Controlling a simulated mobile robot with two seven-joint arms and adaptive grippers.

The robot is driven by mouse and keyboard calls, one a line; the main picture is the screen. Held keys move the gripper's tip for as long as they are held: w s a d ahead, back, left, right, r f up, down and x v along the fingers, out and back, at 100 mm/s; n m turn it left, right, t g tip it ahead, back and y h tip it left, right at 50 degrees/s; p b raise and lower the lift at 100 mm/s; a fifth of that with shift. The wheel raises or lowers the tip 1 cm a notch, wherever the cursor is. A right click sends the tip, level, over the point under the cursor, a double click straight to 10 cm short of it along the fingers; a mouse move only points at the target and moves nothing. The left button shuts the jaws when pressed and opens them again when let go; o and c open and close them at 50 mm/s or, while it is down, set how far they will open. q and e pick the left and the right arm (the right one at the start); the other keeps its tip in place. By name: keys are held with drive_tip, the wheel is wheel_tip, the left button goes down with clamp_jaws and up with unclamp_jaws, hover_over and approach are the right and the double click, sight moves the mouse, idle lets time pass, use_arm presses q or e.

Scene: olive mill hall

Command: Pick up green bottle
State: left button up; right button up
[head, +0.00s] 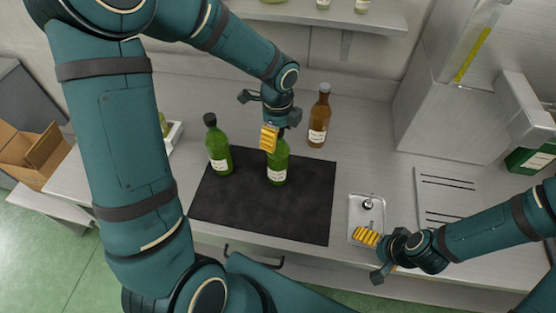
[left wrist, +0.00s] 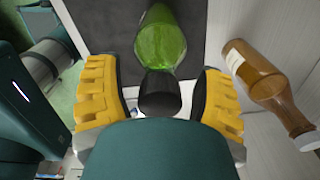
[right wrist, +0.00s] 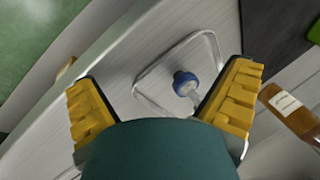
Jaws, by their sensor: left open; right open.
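Two green bottles with dark caps stand upright on a black mat (head: 235,212). The left one (head: 219,155) stands clear of both grippers. The right one (head: 277,173) is directly under my left gripper (head: 275,136), which hides part of its top. In the left wrist view, a green bottle (left wrist: 168,40) points its black cap (left wrist: 159,95) between the two yellow finger pads. My left gripper is open there, with gaps beside the cap. My right gripper (head: 370,256) is open and empty by the counter's front edge, away from the bottles.
A brown bottle (head: 319,118) stands behind the mat, right of my left gripper. A small metal tray (head: 356,213) holds a blue-topped item (right wrist: 184,82) near my right gripper. A cardboard box (head: 40,150) is at far left. A shelf (head: 345,17) hangs at the back.

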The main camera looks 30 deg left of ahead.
use_arm(q)
clamp_jaws()
idle(0.3)
